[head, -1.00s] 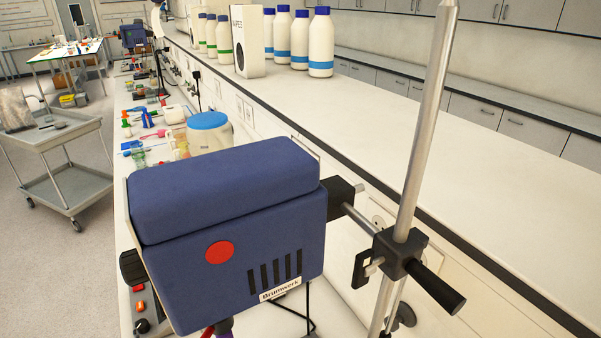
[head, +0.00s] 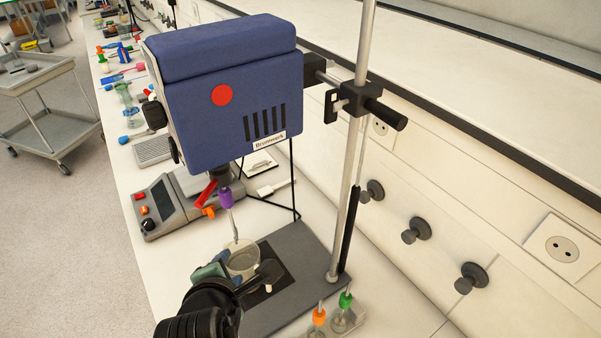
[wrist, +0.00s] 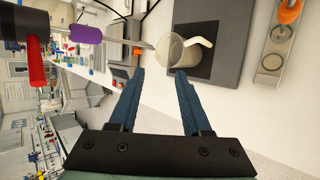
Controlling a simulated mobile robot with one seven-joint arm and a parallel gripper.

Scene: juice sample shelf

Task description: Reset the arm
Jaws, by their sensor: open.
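My gripper (wrist: 160,74) is open, with two blue fingers spread apart and nothing between them in the wrist view. A clear cup with a handle (wrist: 171,51) stands just beyond the fingertips. In the head view the same cup (head: 242,261) is on the dark stand base, partly hidden by my gripper and arm, which come in from the bottom. I cannot tell whether the fingers touch it. A blue overhead stirrer (head: 222,110) hangs above, and its thin shaft from the purple chuck (head: 226,198) reaches down to the cup.
The stirrer's metal rod (head: 352,170) rises from the stand base (head: 286,296), close to my arm. Small bottles with orange (head: 318,318) and green (head: 345,301) caps stand in front of it. A grey instrument (head: 165,207) sits to the left. A wall with knobs is at right.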

